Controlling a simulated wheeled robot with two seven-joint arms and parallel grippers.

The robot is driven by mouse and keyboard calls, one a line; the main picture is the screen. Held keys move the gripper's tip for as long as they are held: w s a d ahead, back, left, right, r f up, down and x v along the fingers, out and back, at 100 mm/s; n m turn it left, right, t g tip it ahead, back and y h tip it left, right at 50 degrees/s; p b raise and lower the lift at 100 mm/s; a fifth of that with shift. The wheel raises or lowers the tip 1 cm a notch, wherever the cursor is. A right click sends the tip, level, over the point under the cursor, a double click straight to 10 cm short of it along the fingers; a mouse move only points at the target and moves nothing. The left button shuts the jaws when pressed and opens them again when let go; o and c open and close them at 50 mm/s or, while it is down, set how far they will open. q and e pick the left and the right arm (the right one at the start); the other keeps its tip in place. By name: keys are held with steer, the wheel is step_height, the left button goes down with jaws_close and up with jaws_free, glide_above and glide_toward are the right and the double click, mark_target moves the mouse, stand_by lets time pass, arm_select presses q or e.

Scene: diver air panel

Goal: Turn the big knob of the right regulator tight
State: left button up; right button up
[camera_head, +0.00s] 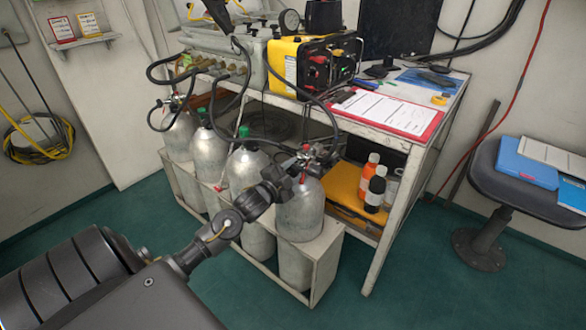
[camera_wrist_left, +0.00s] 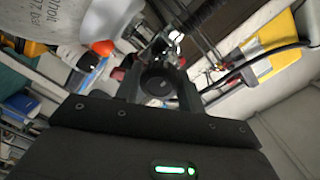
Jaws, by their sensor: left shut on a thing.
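The right regulator (camera_head: 320,153) sits on the valve of the rightmost grey cylinder (camera_head: 302,212), with black hoses and a small red part beside it. My left gripper (camera_head: 284,180) reaches in from the lower left and meets the regulator's near side. In the left wrist view, the round black big knob (camera_wrist_left: 157,84) lies between my fingers, and the gripper is shut on it. In the head view the gripper hides the knob. I cannot tell how far the knob is screwed in. My right gripper is in neither view.
Several more cylinders stand to the left in a white rack (camera_head: 325,262). Above is a bench with a yellow case (camera_head: 312,62) and a red clipboard (camera_head: 388,112). Bottles (camera_head: 375,190) stand on the shelf to the right. Hoses hang close around the regulator.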

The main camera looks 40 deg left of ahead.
arm_select(q)
steer(key=shift+f, duration=0.1)
steer(key=o, duration=0.9)
steer(key=shift+o, duration=0.2)
steer(key=shift+s, duration=0.15)
steer(key=s, duration=1)
steer(key=shift+s+d+r+p, duration=0.2)
steer(key=shift+s+d+p, duration=0.05)
steer(key=shift+d+p, duration=0.15)
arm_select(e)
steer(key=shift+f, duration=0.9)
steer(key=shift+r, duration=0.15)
